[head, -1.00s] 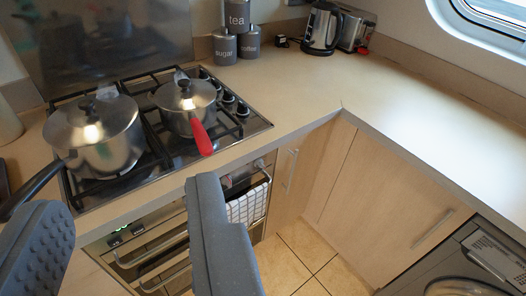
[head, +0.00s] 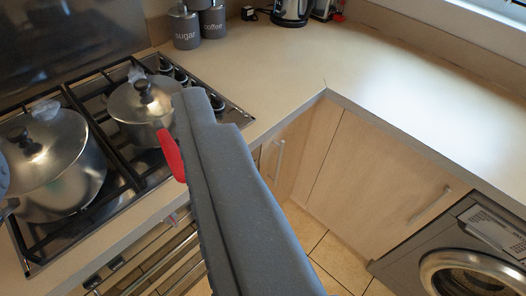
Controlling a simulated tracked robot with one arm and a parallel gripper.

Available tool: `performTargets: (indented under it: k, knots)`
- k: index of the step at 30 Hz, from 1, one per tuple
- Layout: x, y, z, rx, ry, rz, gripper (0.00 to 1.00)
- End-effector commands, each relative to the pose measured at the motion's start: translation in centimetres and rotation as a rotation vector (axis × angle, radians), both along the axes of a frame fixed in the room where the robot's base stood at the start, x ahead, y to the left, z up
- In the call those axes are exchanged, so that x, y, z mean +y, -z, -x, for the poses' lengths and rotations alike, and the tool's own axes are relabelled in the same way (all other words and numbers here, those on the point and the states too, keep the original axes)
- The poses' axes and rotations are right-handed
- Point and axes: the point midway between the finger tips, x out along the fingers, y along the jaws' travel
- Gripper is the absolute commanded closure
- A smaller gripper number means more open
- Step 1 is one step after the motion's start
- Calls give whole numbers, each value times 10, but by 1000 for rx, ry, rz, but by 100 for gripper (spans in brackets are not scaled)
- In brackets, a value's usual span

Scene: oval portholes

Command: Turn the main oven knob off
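The oven front (head: 155,262) is below the counter at the lower left, partly hidden by my gripper's right finger. Small dark oven controls (head: 116,263) show at its upper left edge; I cannot tell which is the main knob or how it is set. My gripper (head: 97,135) is open and empty. Its long grey right finger crosses the middle of the view, in front of the counter edge and oven. Only a sliver at the left edge may be its other finger.
A large pot (head: 55,165) and a smaller pan (head: 143,108) with a red handle (head: 171,155) stand on the gas hob (head: 105,200). Hob knobs (head: 181,77) line its right side. A washing machine (head: 468,262) is at lower right.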

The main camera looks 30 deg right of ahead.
Motion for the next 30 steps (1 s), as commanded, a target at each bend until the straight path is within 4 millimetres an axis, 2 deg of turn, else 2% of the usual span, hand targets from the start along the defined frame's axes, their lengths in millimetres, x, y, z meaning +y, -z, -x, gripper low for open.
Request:
performTargets:
  k: [1,6,11,14,17,22,26,30]
  knots:
    - [-17,7,-21,-12,45,5,49]
    - [-75,29,-87,-92,162,17,49]
    - [-124,61,-141,-160,202,27,49]
    - [-152,90,-170,-187,198,24,49]
    - [-178,125,-196,-206,173,7,49]
    - [-217,198,-228,-209,98,-60,49]
    - [-240,263,-241,-193,22,-153,49]
    - [-257,337,-242,-163,-70,-291,49]
